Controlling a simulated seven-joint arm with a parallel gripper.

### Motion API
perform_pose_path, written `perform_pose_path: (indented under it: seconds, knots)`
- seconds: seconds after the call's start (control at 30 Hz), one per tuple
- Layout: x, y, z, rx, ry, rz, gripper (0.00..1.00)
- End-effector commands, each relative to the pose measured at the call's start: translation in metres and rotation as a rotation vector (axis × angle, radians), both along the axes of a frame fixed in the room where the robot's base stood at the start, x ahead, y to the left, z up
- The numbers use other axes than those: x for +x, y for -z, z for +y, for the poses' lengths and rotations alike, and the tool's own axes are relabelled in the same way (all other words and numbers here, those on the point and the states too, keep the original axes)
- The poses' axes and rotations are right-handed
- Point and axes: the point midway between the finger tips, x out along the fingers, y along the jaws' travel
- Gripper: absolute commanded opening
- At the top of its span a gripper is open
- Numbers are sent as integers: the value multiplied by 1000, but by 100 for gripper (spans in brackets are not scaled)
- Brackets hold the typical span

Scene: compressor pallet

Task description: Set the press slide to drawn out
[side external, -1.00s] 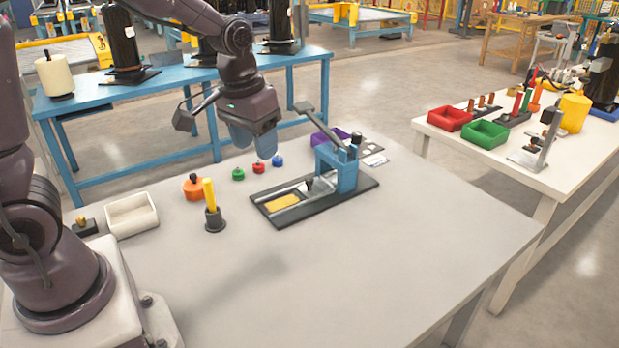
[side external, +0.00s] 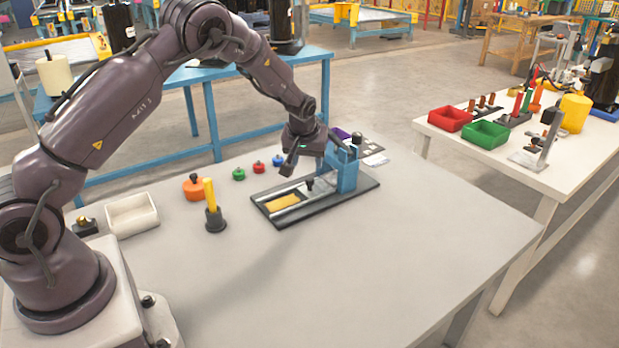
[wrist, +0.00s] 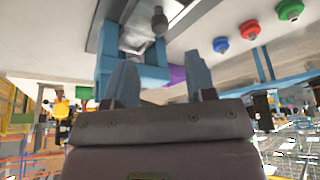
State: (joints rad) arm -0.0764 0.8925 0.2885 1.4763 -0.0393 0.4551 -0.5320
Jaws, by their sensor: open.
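The press stands on a dark base plate (side external: 325,208) at the far side of the table, with a blue frame (side external: 347,175). The slide lies between rails on the base and carries a black knob (side external: 309,184), left of the frame. A yellow pad (side external: 281,203) shows at the base's left end. In the wrist view the knob (wrist: 158,20) lies beyond my fingertips, with the blue frame (wrist: 148,74) close by. My gripper (wrist: 160,72) is open, with nothing between its fingers.
Red (side external: 259,167), green (side external: 239,174) and blue (side external: 278,160) knobs stand left of the press. An orange disc (side external: 193,187), a yellow rod in a dark holder (side external: 214,219) and a white bin (side external: 132,214) are further left. The front table is clear.

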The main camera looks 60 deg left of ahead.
Motion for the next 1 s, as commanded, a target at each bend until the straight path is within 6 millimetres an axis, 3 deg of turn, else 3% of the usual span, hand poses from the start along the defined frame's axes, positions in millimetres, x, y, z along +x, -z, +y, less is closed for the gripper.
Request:
perform_pose_path:
  seconds: [0.2, 0.4, 0.83, 1.0]
  knots:
    - [12, 44, 13, -1, 0, 4, 50]
    - [19, 69, 20, 0, 1, 2, 50]
    - [22, 77, 22, 0, 1, 1, 50]
    - [22, 77, 22, 0, 1, 1, 11]
